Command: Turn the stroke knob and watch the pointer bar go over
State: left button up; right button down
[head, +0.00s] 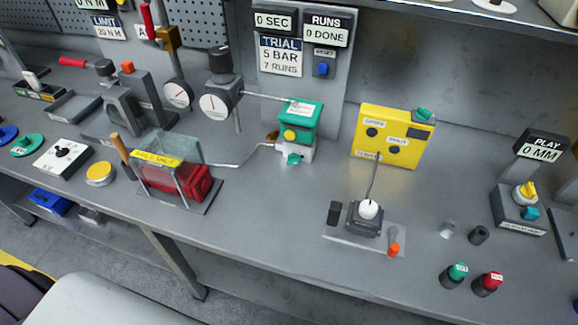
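I cannot pick out the stroke knob for certain, as the small labels are too small to read. A yellow knob (525,192) sits on top of a dark grey box (518,212) at the right, with a teal knob (530,213) on its front. A display (542,147) above it reads PLAY 0 MM. No part is clearly recognisable as the pointer bar. Neither of my grippers is in view.
A clear plate (350,239) carries a dark block with a white ball (369,209). Green (457,272) and red (490,282) buttons stand near the front right. The bench front centre is clear.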

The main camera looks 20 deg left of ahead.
aim_at(294, 159)
jog(key=l+u, duration=0.4)
jog(key=k+l+u, duration=0.1)
jog(key=l+u, duration=0.35)
jog(key=k+l+u, duration=0.1)
jog(key=l+u, duration=0.15)
jog(key=u, duration=0.15)
